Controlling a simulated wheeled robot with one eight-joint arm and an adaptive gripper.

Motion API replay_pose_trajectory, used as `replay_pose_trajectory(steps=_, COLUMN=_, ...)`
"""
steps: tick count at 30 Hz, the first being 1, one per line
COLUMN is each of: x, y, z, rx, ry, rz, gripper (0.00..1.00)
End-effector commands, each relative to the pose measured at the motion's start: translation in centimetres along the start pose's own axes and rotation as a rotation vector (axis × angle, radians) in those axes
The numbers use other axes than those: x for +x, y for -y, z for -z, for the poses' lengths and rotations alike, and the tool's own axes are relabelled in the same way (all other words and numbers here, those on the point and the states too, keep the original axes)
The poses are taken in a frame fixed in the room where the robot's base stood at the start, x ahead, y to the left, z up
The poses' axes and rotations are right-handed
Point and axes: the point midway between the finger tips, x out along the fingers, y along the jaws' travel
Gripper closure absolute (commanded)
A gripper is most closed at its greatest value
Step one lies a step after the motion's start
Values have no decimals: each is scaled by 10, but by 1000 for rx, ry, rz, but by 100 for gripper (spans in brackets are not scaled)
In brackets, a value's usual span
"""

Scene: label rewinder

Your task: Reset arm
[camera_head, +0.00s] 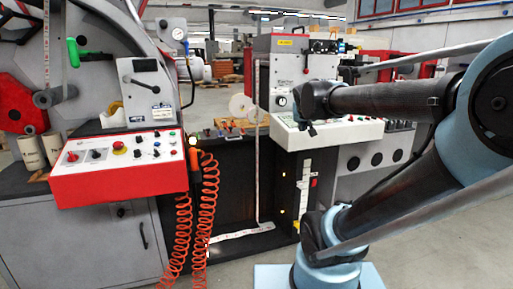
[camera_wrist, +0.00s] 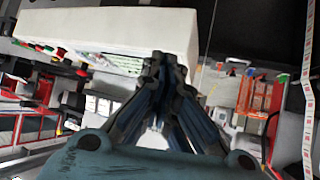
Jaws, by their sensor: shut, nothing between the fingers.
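My gripper shows in the wrist view (camera_wrist: 165,64), with its two fingers converging and their tips together, nothing held. In the head view my arm reaches in from the right, and its wrist end is in front of the white control panel (camera_head: 345,131) of the rewinder. The gripper itself is small and hard to make out there. In the wrist view a pale panel box (camera_wrist: 120,30) lies behind the fingertips; I cannot tell whether they touch it.
A red control box (camera_head: 120,165) with knobs and buttons stands at the left. Orange coiled hoses (camera_head: 208,200) hang beside it. A paper label strip (camera_head: 258,150) runs down between the machine halves. Open floor (camera_head: 420,250) shows at the lower right.

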Motion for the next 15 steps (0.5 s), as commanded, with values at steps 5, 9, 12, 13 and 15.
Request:
replay_pose_trajectory(steps=5, x=-11, y=-27, z=-122, rx=-17, ry=266, rz=-32, gripper=100)
replay_pose_trajectory(steps=9, x=-29, y=-32, z=-213, rx=-40, ry=473, rz=-6, gripper=100)
replay_pose_trajectory(steps=12, x=-43, y=-31, z=-264, rx=-56, ry=594, rz=30, gripper=100)
replay_pose_trajectory(steps=13, x=-47, y=-30, z=-277, rx=-59, ry=624, rz=42, gripper=100)
replay_pose_trajectory(steps=15, x=-55, y=-28, z=-300, rx=-67, ry=680, rz=66, gripper=100)
